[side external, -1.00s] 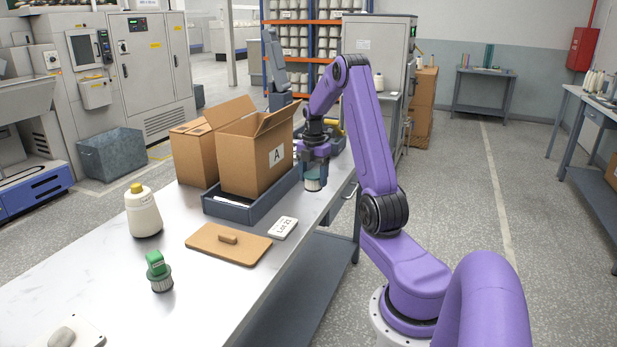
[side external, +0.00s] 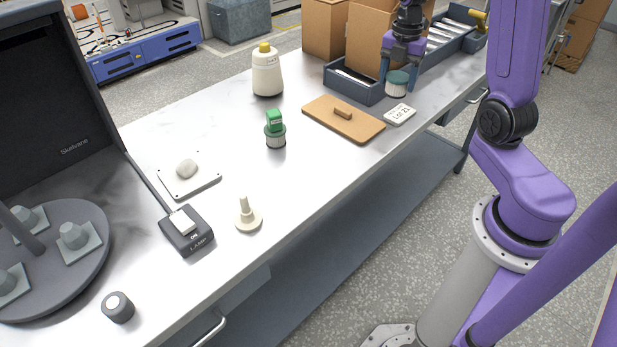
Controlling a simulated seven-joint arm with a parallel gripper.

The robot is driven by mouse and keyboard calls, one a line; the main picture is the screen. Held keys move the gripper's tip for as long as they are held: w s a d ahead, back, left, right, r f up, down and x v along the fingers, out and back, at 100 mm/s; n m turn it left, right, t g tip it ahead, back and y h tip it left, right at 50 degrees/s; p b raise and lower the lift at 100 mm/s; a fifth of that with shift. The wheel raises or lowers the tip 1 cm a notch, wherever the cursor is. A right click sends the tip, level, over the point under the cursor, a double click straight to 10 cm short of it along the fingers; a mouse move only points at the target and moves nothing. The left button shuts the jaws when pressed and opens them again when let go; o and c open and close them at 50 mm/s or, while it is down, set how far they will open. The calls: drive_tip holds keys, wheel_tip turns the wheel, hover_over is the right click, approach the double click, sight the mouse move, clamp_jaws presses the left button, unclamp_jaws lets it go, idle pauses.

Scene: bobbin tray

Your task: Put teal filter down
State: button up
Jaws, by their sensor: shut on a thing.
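The teal filter (side external: 397,79) has a teal top and a pale pleated lower part. It is upright in my gripper (side external: 401,66), beside the grey tray's near right corner and just behind the Lot 21 card (side external: 400,114). My gripper points down, its fingers shut on the filter's upper part. The filter's base is at or close to the tabletop; I cannot tell whether it touches.
A tan board (side external: 343,120) with a handle lies left of the card. A green-capped filter (side external: 275,130), white bottle (side external: 267,75) and cream peg (side external: 248,216) stand farther left. The metal table (side external: 330,170) has clear space in front.

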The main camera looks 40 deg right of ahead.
drive_tip(key=s+a+n, duration=0.4)
drive_tip(key=s+a, duration=0.1)
drive_tip(key=a, duration=0.8)
drive_tip(key=s+a+n, duration=0.5)
drive_tip(key=a, duration=0.7)
drive_tip(key=w+a+f, duration=0.1)
drive_tip(key=w+f, duration=0.2)
drive_tip(key=w, duration=0.1)
drive_tip(key=w+a+f, duration=0.1)
drive_tip(key=w+f, duration=0.2)
drive_tip(key=w, duration=0.1)
drive_tip(key=w+a+f, duration=0.1)
drive_tip(key=w+f, duration=0.3)
drive_tip(key=w, duration=0.1)
drive_tip(key=shift+w, duration=0.1)
drive_tip(key=shift+w+f, duration=0.15)
drive_tip(key=shift+f, duration=0.8)
drive_tip(key=shift+w+f, duration=0.15)
drive_tip(key=shift+f, duration=0.75)
drive_tip(key=shift+f, duration=0.15)
drive_tip(key=o, duration=1)
drive_tip(key=shift+o, duration=0.3)
